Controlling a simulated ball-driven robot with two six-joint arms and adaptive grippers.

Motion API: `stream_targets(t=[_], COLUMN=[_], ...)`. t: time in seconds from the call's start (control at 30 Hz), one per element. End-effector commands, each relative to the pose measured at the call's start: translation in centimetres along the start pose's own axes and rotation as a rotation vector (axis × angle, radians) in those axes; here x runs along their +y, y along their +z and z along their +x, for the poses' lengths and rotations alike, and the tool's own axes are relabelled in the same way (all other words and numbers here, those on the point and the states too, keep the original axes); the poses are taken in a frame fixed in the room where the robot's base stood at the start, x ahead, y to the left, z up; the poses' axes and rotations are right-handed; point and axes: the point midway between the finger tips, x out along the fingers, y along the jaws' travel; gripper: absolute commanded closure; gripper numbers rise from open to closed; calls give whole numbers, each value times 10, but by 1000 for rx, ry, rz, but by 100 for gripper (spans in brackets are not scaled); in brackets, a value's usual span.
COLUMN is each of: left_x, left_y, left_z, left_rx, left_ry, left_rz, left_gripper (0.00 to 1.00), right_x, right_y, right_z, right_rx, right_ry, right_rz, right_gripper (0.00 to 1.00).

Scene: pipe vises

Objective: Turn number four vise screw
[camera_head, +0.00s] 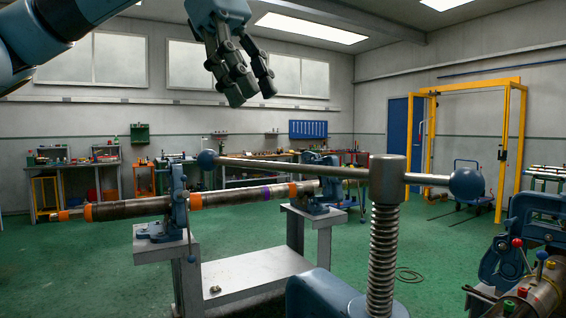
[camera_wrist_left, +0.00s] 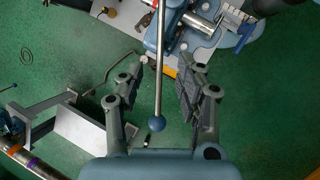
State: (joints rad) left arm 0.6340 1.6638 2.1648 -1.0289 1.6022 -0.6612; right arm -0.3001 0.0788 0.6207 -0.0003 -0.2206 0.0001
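A vise with an upright threaded screw (camera_head: 383,250) stands in the near foreground of the head view. Its steel cross handle (camera_head: 290,167) lies nearly level, with a blue ball (camera_head: 207,160) at the left end and another (camera_head: 466,184) at the right. No number shows on it. My left gripper (camera_head: 252,98) hangs high above the handle's left part, pointing down and apart from it. In the left wrist view its fingers (camera_wrist_left: 158,80) are spread and empty, with the handle bar (camera_wrist_left: 159,60) and its ball (camera_wrist_left: 157,124) seen between them. My right gripper does not show.
A long pipe (camera_head: 140,207) with orange bands lies across vises on grey stands (camera_head: 165,270) behind. Another blue vise (camera_head: 520,240) with coloured knobs stands at right. Workbenches line the back wall, and a yellow gantry (camera_head: 525,140) is at back right. Space around my left gripper is clear.

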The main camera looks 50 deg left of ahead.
Motion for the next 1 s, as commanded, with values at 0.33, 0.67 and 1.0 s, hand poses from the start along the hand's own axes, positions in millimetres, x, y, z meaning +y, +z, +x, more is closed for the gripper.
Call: stream_targets(t=[0.33,0.67,1.0], left_x=[-1,0,0], left_y=[0,0,0], left_z=[67,97,98], left_rx=[2,2,3], left_ry=[-6,-1,0], left_rz=[2,2,2], left_gripper=[64,64,77], right_x=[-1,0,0], right_y=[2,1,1], right_z=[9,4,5], right_rx=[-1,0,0], right_ry=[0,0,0], right_rz=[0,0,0], right_gripper=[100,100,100])
